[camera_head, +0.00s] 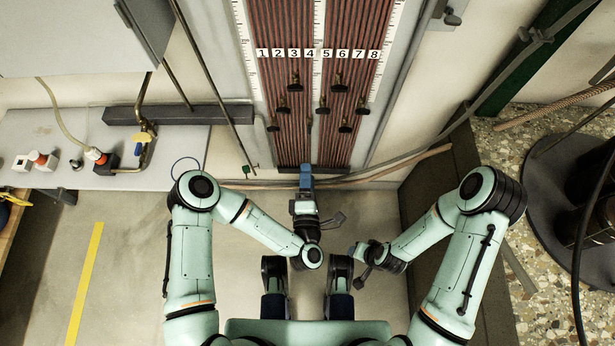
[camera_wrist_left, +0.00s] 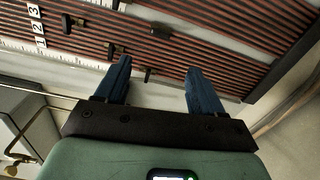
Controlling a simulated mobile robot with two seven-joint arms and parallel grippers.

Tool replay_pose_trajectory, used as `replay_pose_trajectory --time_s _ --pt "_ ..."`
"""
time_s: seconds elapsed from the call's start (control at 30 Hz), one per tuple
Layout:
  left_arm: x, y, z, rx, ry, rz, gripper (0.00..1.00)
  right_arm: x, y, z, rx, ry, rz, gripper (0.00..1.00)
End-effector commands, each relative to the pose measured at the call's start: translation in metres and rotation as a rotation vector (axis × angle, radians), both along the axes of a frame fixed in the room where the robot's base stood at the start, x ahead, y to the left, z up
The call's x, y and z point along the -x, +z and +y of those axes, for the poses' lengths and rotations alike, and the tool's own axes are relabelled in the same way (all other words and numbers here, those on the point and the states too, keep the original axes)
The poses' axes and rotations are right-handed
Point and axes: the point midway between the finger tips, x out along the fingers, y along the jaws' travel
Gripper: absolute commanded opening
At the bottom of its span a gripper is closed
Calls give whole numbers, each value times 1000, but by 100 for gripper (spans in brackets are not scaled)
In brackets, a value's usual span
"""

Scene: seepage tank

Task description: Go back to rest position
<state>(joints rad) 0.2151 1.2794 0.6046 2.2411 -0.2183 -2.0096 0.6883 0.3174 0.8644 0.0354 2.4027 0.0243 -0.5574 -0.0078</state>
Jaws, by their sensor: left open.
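My left gripper (camera_head: 305,172) points forward at the lower end of the striped tube panel (camera_head: 290,130). In the left wrist view its two blue fingers stand apart with nothing between them (camera_wrist_left: 158,72), so it is open and empty. The panel (camera_wrist_left: 225,60) lies beyond the fingertips; I cannot tell how wide the gap is. My right gripper (camera_head: 358,250) is close in front of my body, to the right of the left wrist. It is small and seen end-on, so its finger gap is unclear.
Several dark valves (camera_head: 340,104) stick out of the panel below its numbered labels (camera_head: 318,54). A dark round base (camera_head: 565,190) stands at right. The floor (camera_head: 130,260) at left is clear.

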Motion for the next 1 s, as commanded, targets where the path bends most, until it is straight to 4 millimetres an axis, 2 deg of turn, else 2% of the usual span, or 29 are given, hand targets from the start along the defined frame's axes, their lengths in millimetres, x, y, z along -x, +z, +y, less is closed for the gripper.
replay_pose_trajectory --time_s 0.53,0.63,0.77,0.83,0.93,1.0 --pt "0 0 0 -1 -1 1 68 0 0 0 0 0 0 43" --pt "0 -6 0 -37 -26 22 68 0 0 0 0 0 0 43" --pt "0 -37 2 -210 -144 132 68 0 0 0 0 0 -1 43" --pt "6 -66 10 -355 -245 233 68 0 0 0 0 0 -1 43" --pt "25 -112 32 -567 -407 409 68 0 0 0 0 0 -1 43" --pt "45 -141 54 -688 -521 537 68 0 0 0 0 0 -1 43"
